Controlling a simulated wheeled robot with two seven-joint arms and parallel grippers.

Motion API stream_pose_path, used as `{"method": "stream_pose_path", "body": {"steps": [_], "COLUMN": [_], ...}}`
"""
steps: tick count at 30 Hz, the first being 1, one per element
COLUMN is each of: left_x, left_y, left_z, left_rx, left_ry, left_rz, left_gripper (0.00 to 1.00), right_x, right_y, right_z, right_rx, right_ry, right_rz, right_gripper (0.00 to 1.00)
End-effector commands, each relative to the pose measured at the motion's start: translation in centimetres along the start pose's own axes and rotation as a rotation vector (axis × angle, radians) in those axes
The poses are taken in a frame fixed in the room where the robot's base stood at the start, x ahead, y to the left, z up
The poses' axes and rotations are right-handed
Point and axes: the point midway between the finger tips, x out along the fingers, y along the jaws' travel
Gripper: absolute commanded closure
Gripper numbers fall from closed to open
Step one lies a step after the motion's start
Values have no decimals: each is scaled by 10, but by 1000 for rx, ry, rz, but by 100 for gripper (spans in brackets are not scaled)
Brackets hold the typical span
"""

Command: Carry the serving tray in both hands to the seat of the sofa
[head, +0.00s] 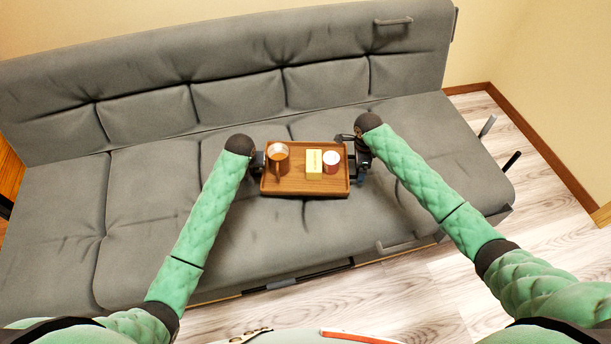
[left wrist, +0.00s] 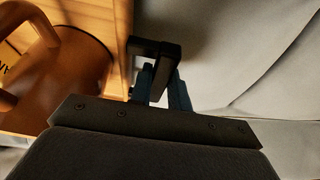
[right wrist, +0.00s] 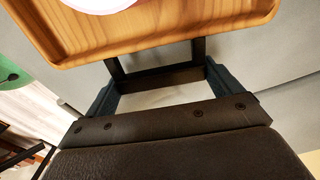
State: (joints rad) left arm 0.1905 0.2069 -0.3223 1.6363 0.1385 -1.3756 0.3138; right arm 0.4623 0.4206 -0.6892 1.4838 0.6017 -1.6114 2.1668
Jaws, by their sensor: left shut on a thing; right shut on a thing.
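The serving tray (head: 300,190) is brown wood with a raised rim and appears level over the middle of the sofa's seat (head: 150,200). I cannot tell whether it touches the cushion. On it are a brown mug (head: 278,158), a yellow box (head: 314,164) and a white and red cup (head: 331,161). My left gripper (head: 258,165) is shut on the tray's left dark handle, which shows in the left wrist view (left wrist: 152,48). My right gripper (head: 354,163) is shut on the right handle, seen in the right wrist view (right wrist: 155,82).
The grey sofa backrest (head: 235,70) rises behind the tray. The seat is bare on both sides of the tray. Pale wood floor (head: 400,300) lies in front and at right. A grey handle-like bar (head: 395,246) shows at the seat's front edge.

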Motion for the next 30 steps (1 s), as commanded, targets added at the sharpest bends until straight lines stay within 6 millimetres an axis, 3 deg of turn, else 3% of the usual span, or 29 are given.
{"method": "stream_pose_path", "body": {"steps": [18,19,20,22,30], "left_x": [23,22,21,21,15], "left_y": [1,1,1,1,1], "left_z": [9,9,9,9,9], "left_rx": [0,0,0,0,0], "left_ry": [2,0,0,0,0], "left_rz": [2,2,2,2,1], "left_gripper": [100,78,72,60,60], "right_x": [24,23,22,23,23], "right_y": [0,0,0,0,0], "right_z": [2,1,1,1,0], "right_rx": [-1,-1,-1,-1,0], "right_ry": [-3,-2,-2,-2,-1], "right_rz": [-2,-1,-1,0,0], "right_gripper": [45,5,0,0,0]}}
